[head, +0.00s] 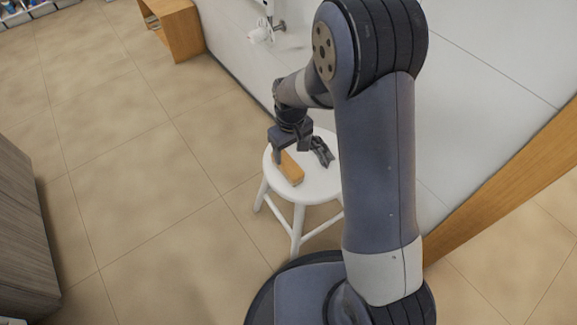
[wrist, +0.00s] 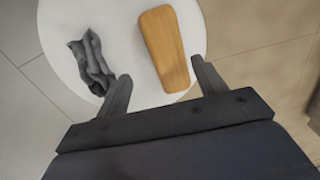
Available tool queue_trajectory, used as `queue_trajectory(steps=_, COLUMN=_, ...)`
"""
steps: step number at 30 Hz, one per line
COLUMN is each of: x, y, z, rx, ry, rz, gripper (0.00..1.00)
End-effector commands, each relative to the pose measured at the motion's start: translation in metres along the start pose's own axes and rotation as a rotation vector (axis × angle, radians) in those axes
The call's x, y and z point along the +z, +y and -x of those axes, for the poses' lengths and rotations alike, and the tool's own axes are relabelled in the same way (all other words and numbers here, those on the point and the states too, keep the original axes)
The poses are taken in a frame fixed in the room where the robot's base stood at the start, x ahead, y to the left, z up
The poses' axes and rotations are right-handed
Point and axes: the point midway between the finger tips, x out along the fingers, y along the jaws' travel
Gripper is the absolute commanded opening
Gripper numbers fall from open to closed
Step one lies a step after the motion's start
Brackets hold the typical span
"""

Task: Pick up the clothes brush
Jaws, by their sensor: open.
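The clothes brush is the wooden, orange-brown block (head: 290,169) on the round white stool (head: 318,184). In the wrist view the brush (wrist: 164,48) lies with a plain wooden face up, and its lower end is near the right finger. My gripper (head: 291,152) is over the stool, close above the brush in the head view. The brush's far end lies ahead of the fingertips. Its underside is hidden.
A crumpled dark grey cloth-like item (wrist: 90,66) lies on the stool left of the brush, near the left finger; it also shows in the head view (head: 321,151). A white wall (head: 240,60) stands behind the stool. Tiled floor (head: 130,190) is clear to the left.

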Motion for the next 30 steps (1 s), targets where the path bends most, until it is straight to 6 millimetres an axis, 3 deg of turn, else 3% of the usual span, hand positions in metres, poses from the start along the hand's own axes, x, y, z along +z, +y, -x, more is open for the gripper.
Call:
queue_trajectory(steps=5, x=0.002, y=-0.003, z=-0.012, rx=-0.001, ry=-0.003, rz=0.000, gripper=0.66)
queue_trajectory(steps=12, x=0.004, y=-0.008, z=-0.048, rx=-0.001, ry=-0.003, rz=0.000, gripper=0.66)
queue_trajectory(steps=20, x=0.004, y=-0.007, z=-0.051, rx=0.000, ry=0.000, rz=0.000, gripper=0.66)
queue_trajectory(steps=30, x=0.003, y=-0.007, z=-0.051, rx=0.000, ry=0.000, rz=0.000, gripper=0.40)
